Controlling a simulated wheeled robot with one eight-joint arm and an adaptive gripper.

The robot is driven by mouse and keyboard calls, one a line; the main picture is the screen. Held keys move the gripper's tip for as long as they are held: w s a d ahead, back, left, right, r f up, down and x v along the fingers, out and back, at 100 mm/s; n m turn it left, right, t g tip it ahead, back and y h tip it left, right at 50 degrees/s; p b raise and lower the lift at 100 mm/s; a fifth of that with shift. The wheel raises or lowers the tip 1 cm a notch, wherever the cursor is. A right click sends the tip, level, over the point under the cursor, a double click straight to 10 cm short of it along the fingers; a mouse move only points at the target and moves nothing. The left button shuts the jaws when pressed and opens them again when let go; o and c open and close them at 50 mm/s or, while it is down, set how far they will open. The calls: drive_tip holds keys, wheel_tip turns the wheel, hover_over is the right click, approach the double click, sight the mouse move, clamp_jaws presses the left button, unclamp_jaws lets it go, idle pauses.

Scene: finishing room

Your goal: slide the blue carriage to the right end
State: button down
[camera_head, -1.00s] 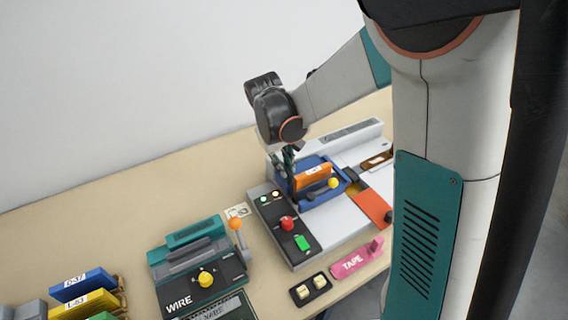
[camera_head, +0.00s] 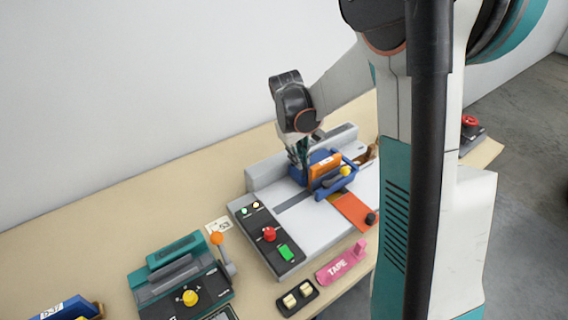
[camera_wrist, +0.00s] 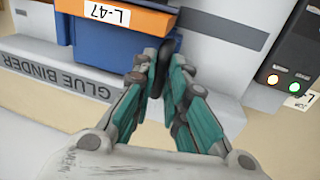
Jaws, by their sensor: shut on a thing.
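The blue carriage (camera_head: 336,186) sits on the bed of the white glue binder (camera_head: 318,232), clear of the dark control panel at the left. My gripper (camera_head: 303,163) is at the carriage's back left. In the wrist view, my gripper (camera_wrist: 166,68) is shut on a dark handle (camera_wrist: 163,60) beside the blue carriage (camera_wrist: 100,40). The fingers partly hide the handle. My arm hides the machine's right end.
The control panel (camera_head: 262,238) has a red button, a green button and two lamps. An orange strip (camera_head: 352,210) lies right of the carriage's front.

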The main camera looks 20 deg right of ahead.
drive_tip(key=w+d, duration=0.1)
drive_tip(key=d, duration=0.4)
drive_tip(key=w+d, duration=0.1)
drive_tip(key=d, duration=0.3)
drive_tip(key=w+d, duration=0.1)
drive_tip(key=d, duration=0.4)
drive_tip(key=shift+d, duration=0.3)
drive_tip(key=c, duration=1.6)
unclamp_jaws()
drive_tip(key=shift+d, duration=0.2)
wheel_tip(320, 180, up, 12)
drive_tip(key=a, duration=0.2)
drive_tip(key=shift+s+a, duration=0.25)
drive_tip(key=shift+a, duration=0.05)
drive_tip(key=shift+f, duration=0.1)
